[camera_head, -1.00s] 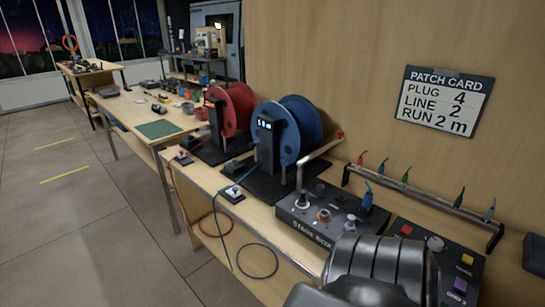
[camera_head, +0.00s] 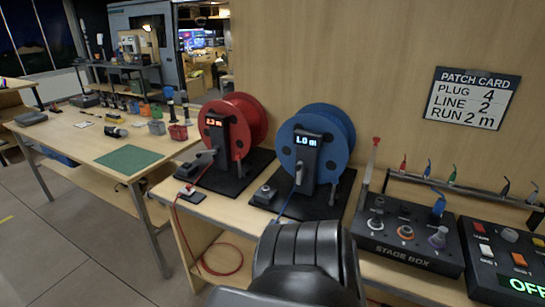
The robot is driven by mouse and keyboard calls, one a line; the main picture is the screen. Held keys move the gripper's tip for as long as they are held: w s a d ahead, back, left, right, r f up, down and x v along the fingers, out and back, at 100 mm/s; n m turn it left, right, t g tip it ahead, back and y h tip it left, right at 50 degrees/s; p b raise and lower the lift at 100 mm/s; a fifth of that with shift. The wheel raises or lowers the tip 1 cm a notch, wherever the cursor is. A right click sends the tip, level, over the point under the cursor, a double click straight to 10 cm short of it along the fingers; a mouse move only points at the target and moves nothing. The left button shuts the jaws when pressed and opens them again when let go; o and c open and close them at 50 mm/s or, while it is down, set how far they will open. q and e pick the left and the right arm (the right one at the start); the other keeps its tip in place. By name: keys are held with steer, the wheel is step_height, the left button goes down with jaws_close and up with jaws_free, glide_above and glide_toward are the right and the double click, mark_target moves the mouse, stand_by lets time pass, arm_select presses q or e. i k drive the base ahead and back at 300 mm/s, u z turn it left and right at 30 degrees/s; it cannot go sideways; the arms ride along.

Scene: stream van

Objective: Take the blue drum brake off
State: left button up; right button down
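The blue drum (camera_head: 338,125) stands upright on a dark base plate (camera_head: 328,206) on the wooden bench. A dark post (camera_head: 305,160) with a lit display stands in front of it. A small grey lever (camera_head: 299,175) sits on the post and looks upright; I cannot tell for sure that it is the brake or how it is set. A small block with a round knob (camera_head: 265,193) lies on the plate's left side. A blue cable (camera_head: 286,207) runs down from the drum behind my arm. Neither gripper is in view; only a dark link of my arm shows at the bottom centre.
The red drum (camera_head: 249,115) with a similar post stands to the left. The stage box (camera_head: 405,238) is to the right, with an upright red-tipped rod (camera_head: 371,160) near its left edge. A switch panel (camera_head: 508,258) is farther right. A patch card (camera_head: 472,98) hangs on the wall.

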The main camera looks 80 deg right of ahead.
mark_target(336, 182)
steer(key=i, duration=1.4)
steer(key=z, duration=2.8)
